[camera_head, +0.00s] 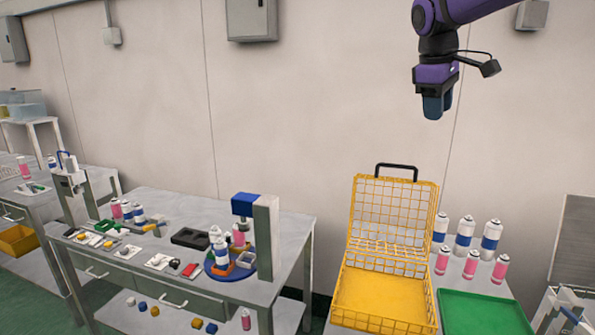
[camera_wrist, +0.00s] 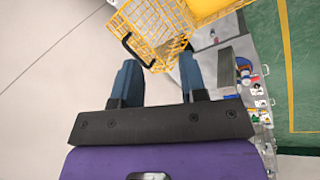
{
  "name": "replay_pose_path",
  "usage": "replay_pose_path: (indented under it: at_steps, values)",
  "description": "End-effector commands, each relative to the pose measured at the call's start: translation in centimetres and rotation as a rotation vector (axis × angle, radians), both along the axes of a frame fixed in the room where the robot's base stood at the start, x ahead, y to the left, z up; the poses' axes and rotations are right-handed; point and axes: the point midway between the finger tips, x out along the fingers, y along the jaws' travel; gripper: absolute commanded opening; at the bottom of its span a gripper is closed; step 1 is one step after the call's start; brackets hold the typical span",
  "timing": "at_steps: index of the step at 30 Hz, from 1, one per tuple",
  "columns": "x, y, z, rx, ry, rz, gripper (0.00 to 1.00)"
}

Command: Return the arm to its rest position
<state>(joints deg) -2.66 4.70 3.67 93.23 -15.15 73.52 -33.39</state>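My gripper (camera_head: 437,106) hangs in the air at the upper right of the head view, in front of the bare wall. It is well above the yellow wire basket (camera_head: 393,212) and touches nothing. In the wrist view my gripper (camera_wrist: 159,63) shows two blue fingers set apart with nothing between them. The yellow basket (camera_wrist: 152,28) lies in the background beyond the fingertips.
The yellow basket stands open beside a green tray (camera_head: 480,312) and several pink and blue-white cans (camera_head: 464,236). At left, a workbench (camera_head: 292,232) carries a blue-topped press (camera_head: 266,235), cans and small parts. The air around my gripper is clear.

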Motion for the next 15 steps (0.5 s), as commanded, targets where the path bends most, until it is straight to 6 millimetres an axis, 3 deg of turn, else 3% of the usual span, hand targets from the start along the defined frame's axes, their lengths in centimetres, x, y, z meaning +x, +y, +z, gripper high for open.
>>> replay_pose_path:
  at_steps: [1, 7, 15]
  values:
    - [-2.0, -0.2, 0.3, 0.015, -0.02, -0.027, 0.39]
    - [-8.8, -0.7, 0.2, 0.093, -0.099, -0.151, 0.39]
    - [-18.0, -1.1, -1.9, 0.209, -0.197, -0.327, 0.39]
